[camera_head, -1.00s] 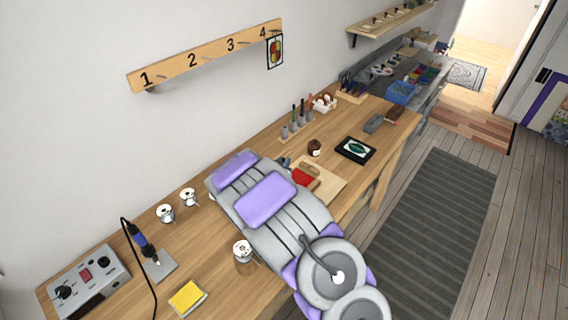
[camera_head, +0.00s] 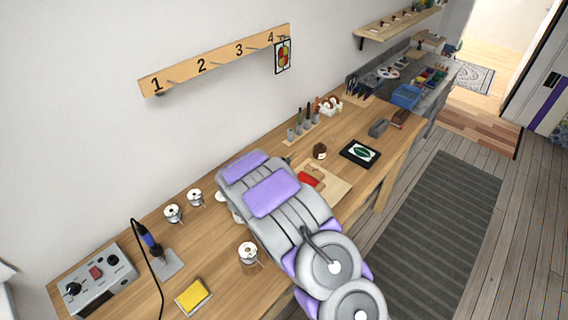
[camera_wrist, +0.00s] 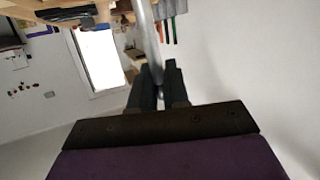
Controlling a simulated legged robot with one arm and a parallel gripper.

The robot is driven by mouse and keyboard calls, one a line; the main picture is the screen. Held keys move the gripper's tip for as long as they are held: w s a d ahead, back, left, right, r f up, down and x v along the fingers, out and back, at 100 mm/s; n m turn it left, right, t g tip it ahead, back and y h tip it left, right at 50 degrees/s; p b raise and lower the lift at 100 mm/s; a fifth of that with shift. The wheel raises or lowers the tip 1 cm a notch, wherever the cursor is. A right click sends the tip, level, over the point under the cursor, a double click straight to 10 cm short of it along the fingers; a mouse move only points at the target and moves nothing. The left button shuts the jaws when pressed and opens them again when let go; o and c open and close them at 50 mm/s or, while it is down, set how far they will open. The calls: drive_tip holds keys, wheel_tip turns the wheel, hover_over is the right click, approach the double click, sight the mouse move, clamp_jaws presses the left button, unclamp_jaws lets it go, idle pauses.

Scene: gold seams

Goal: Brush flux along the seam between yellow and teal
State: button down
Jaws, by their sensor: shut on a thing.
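In the wrist view my gripper (camera_wrist: 158,78) is shut on a thin grey rod (camera_wrist: 147,35), probably the handle of the flux brush; its far end is out of view. In the head view my arm hides the gripper. A light wooden board (camera_head: 338,189) lies on the bench beside my arm, with a red piece (camera_head: 308,180) on it. I cannot make out the yellow and teal pieces or their seam; my arm covers part of the board. A small brown jar (camera_head: 320,151), possibly flux, stands behind the board.
A soldering iron (camera_head: 149,241) stands near a control box (camera_head: 95,274) and a yellow sponge (camera_head: 193,296). Several wire spools (camera_head: 248,253) stand left of my arm. A numbered peg rail (camera_head: 220,58) is on the wall.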

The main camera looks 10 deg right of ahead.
drive_tip(key=shift+w+a+p, duration=0.25)
drive_tip(key=shift+w+p, duration=0.15)
drive_tip(key=shift+w, duration=0.05)
drive_tip(key=shift+r, duration=0.2)
drive_tip(key=shift+r+p, duration=1.5)
drive_tip(key=shift+r, duration=1.35)
